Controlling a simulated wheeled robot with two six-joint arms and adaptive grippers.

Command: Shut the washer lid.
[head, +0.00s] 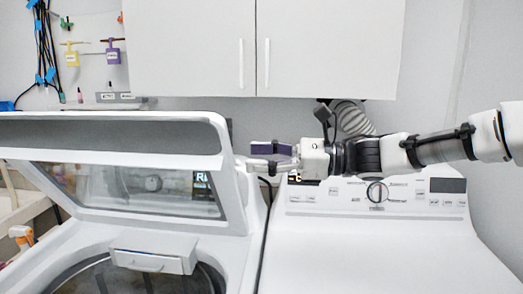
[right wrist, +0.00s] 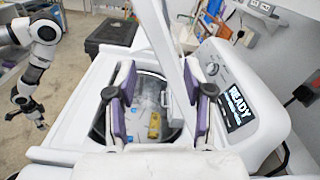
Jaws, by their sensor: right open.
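The white washer lid (head: 222,150) stands raised and tilted at the left of the head view, with a clear window in it. In the right wrist view the lid (right wrist: 160,32) shows nearly edge-on, ahead of and between the fingers. The washer (head: 85,240) is open below it, and its drum (right wrist: 140,90) shows in the wrist view. My right gripper (head: 253,156) is open beside the lid's right edge, with purple finger pads; I cannot tell whether it touches. It also shows in the wrist view (right wrist: 158,70). My left gripper (right wrist: 28,108) is small at the wrist view's left; its jaws are unclear.
A white dryer (head: 390,245) with a knob panel stands to the right, under my right arm. White cabinets (head: 250,45) hang above. A yellow item (right wrist: 154,126) lies in the drum. The washer's display (right wrist: 240,105) reads READY. Open floor shows at the wrist view's left.

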